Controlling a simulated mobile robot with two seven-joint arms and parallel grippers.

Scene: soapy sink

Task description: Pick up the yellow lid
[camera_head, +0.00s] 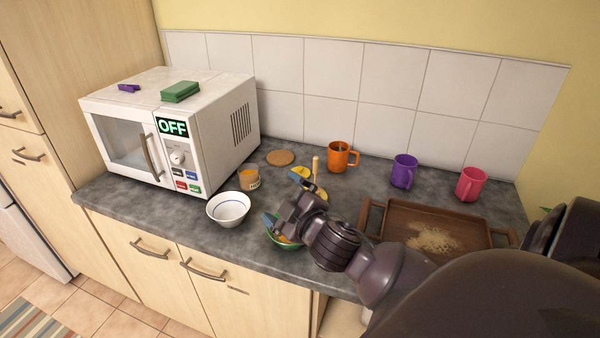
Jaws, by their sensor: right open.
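A yellow thing that looks like the lid (301,171) lies on the dark grey counter, left of an upright wooden handle (316,166). Its near side is partly hidden by my right gripper. My right gripper (283,203) reaches in from the lower right, its fingers apart and nothing seen between them. One finger is just in front of the yellow thing; the other is over a green bowl (290,246). I cannot tell whether the gripper touches either. My left gripper is not in view.
A white bowl (229,209) and a small jar (249,178) stand left of the gripper. A microwave (215,130) stands further left. An orange mug (339,157), purple mug (404,171) and pink mug (470,184) line the back. A brown tray (405,208) is at right.

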